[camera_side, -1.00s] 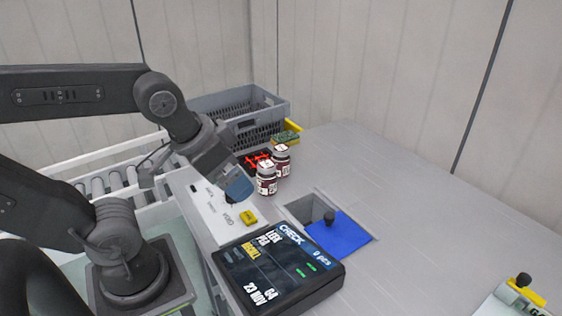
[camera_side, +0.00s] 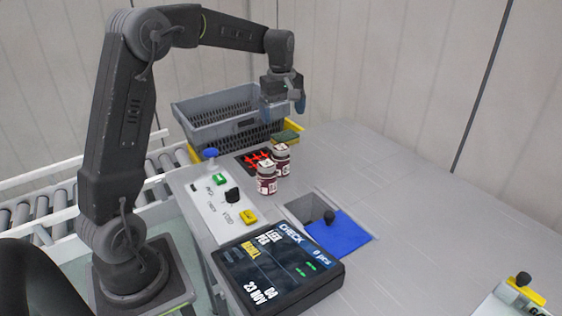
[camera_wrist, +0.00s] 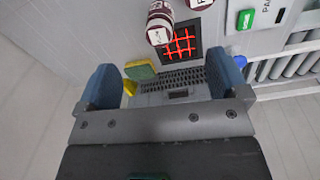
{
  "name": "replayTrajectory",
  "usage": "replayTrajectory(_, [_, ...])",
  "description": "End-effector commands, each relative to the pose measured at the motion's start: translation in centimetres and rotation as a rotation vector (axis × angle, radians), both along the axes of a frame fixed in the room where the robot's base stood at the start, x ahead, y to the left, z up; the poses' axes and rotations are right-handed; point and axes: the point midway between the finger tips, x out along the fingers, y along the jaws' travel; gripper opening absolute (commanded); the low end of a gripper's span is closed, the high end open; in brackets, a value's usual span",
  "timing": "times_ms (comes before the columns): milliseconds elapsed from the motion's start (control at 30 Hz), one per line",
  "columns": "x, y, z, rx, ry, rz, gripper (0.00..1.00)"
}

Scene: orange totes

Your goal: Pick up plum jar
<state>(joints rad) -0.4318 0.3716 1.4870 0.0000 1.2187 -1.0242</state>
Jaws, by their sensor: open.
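Two dark red jars with white lids and white labels stand upright on the grey table. The front jar (camera_side: 266,180) is close to the back jar (camera_side: 281,160); I cannot read which one is plum. In the wrist view the back jar (camera_wrist: 160,24) is at the top, and only a cut-off part of the front jar (camera_wrist: 201,4) shows. My gripper (camera_side: 283,107) is open and empty, above the table, higher than the jars and near the crate. Its blue fingers (camera_wrist: 164,82) are wide apart in the wrist view.
A grey crate (camera_side: 192,131) stands behind the jars, with a green and yellow sponge (camera_side: 286,137) beside it. A red-lit grid (camera_side: 256,160), a button panel (camera_side: 218,213), a display (camera_side: 278,270) and a recess with a blue flap (camera_side: 345,240) surround them.

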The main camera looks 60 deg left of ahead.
Motion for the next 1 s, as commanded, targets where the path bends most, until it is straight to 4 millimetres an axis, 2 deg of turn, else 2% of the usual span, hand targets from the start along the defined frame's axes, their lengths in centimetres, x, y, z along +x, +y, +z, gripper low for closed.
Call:
replayTrajectory(33, [0.7,1.5,-1.2,-0.011,0.019,0.064,0.93])
replayTrajectory(100, [1.3,2.9,-2.2,-0.022,0.036,0.136,0.93])
replayTrajectory(233, [1.9,4.3,-3.3,-0.033,0.054,0.211,0.93])
replayTrajectory(367, [2.0,4.5,-4.6,-0.035,0.059,0.227,0.93])
replayTrajectory(700, [2.0,4.4,-10.7,-0.035,0.058,0.223,0.93])
replayTrajectory(1000, [2.1,4.3,-13.0,-0.034,0.058,0.222,0.93])
